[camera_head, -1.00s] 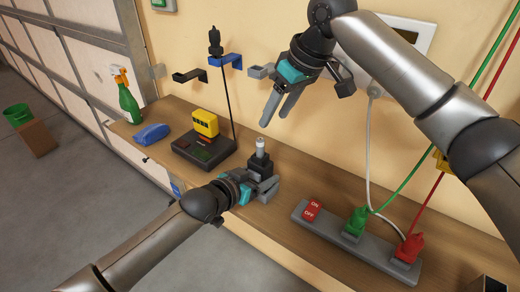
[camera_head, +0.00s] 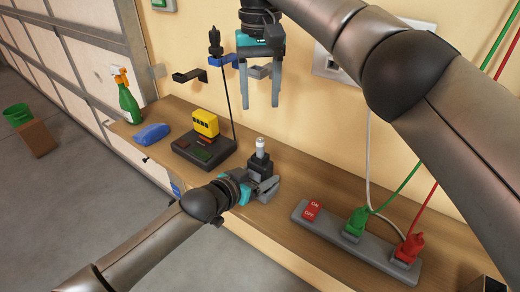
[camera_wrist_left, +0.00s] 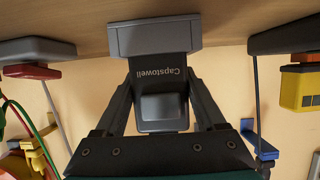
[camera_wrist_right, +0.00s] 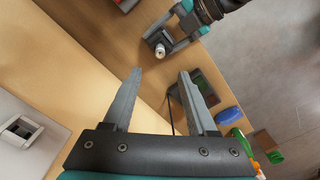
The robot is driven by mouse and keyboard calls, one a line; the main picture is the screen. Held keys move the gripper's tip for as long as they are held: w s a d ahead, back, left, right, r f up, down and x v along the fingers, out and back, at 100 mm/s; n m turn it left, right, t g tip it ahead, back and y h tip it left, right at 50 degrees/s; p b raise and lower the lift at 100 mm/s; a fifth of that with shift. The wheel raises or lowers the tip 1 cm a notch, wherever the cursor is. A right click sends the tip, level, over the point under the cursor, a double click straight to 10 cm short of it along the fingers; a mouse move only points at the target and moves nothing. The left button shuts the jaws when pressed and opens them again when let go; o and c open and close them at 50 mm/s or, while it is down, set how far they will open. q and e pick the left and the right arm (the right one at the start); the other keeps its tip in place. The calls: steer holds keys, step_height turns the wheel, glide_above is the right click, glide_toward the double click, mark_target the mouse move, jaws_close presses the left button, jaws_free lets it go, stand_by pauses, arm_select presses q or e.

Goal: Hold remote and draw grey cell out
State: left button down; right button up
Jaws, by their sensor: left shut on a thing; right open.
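The remote (camera_head: 259,166) is a dark block standing upright on the bench. The light grey cell (camera_head: 260,144) sticks up from its top. My left gripper (camera_head: 264,186) is shut on the remote from the front. The left wrist view shows the remote's dark body (camera_wrist_left: 160,68), lettered "Capstowell", between the fingers and a grey base at the bench. My right gripper (camera_head: 261,106) is open and empty, fingers pointing down, above the cell and apart from it. The right wrist view shows the cell (camera_wrist_right: 160,51) beyond the open fingertips (camera_wrist_right: 160,74).
A yellow meter (camera_head: 205,123) stands on a dark unit (camera_head: 190,155) to the left. Beyond are a blue object (camera_head: 150,134) and a green spray bottle (camera_head: 129,104). A power strip (camera_head: 325,235) with green and red plugs lies right. Wall hooks (camera_head: 190,75) are behind.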

mark_target(260, 139)
step_height(260, 139, down, 11)
steer(key=shift+f, duration=0.2)
stand_by(0.4)
jaws_close()
stand_by(0.4)
stand_by(1.0)
